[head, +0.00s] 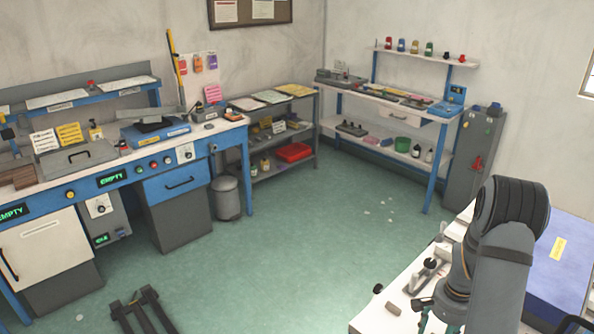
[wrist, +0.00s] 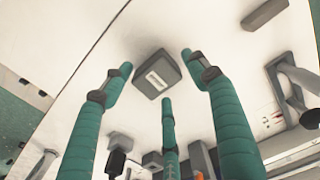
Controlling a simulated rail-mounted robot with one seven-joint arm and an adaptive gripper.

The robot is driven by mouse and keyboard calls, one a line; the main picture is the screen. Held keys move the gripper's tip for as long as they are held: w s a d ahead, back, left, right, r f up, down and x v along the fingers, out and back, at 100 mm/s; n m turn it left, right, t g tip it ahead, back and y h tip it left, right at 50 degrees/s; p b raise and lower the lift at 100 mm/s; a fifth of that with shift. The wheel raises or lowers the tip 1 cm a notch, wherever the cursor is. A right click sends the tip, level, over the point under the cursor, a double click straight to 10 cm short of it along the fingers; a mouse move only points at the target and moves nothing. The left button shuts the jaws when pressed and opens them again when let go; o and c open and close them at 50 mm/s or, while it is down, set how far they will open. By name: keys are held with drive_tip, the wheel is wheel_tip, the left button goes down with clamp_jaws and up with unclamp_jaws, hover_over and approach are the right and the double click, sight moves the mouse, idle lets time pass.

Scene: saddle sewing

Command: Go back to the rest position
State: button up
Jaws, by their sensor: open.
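My gripper (wrist: 158,76) has green segmented fingers, spread apart with nothing held between them in the wrist view. It hangs above a white worktop (wrist: 75,120). A dark grey block with a white label (wrist: 157,74) lies on that worktop, framed between the fingers but apart from them, as far as I can tell. In the head view, my arm is at the lower right over the white worktop (head: 408,283), and only some green of my gripper (head: 426,318) shows below it.
In the wrist view, another grey block (wrist: 264,14) lies at upper right and a grey fixture (wrist: 300,85) stands at right. In the head view, a blue box (head: 560,265) is beside my arm. A blue workbench (head: 180,185) stands left; the green floor between is mostly clear.

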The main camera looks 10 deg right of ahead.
drive_tip(key=shift+r, duration=0.85)
drive_tip(key=shift+a, duration=0.1)
drive_tip(key=shift+s+f, duration=0.1)
